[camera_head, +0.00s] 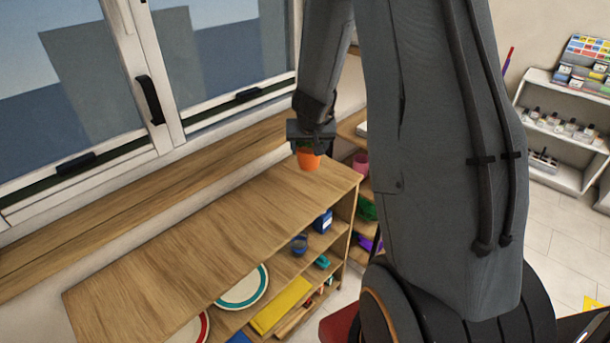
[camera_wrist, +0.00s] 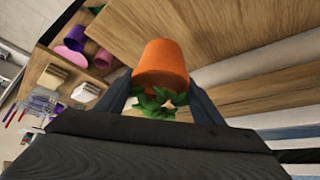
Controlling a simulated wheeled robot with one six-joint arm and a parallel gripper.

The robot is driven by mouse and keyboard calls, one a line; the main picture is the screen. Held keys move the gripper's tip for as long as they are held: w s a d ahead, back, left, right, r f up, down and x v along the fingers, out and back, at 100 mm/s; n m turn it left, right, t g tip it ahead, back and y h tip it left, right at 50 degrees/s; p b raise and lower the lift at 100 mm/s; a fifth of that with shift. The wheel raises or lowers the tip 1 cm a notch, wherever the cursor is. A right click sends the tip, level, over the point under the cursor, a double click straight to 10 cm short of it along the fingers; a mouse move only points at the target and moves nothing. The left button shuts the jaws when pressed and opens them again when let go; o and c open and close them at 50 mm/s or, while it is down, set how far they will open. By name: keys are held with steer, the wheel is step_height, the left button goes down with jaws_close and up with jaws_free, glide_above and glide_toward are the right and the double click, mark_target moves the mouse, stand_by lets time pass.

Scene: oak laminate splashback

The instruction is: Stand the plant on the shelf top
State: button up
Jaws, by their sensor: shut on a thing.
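The plant (camera_head: 308,160) has an orange pot and shows at the far right end of the shelf in the head view. In the wrist view the orange pot (camera_wrist: 162,62) and green leaves sit between the two fingers. My gripper (camera_head: 310,146) is shut on the plant, with its fingers on either side near the leaves. The wooden shelf top (camera_head: 200,235) is bare, and the plant is over or just beside its far right end. I cannot tell whether the pot touches the wood. The wrist view also shows the shelf top (camera_wrist: 230,30) beyond the pot.
A window with a wooden sill (camera_head: 130,205) runs behind the shelf. Another shelf holds a pink pot (camera_head: 361,163). A white shelf (camera_head: 560,150) with bottles stands at the right.

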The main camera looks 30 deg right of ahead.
mark_target(309, 161)
steer(key=shift+d+f, duration=0.1)
steer(key=shift+f, duration=0.05)
step_height(309, 161, down, 5)
steer(key=shift+b, duration=1.1)
steer(key=shift+f+p, duration=0.3)
steer(key=shift+f, duration=2)
steer(key=shift+f, duration=0.1)
steer(key=o, duration=1.3)
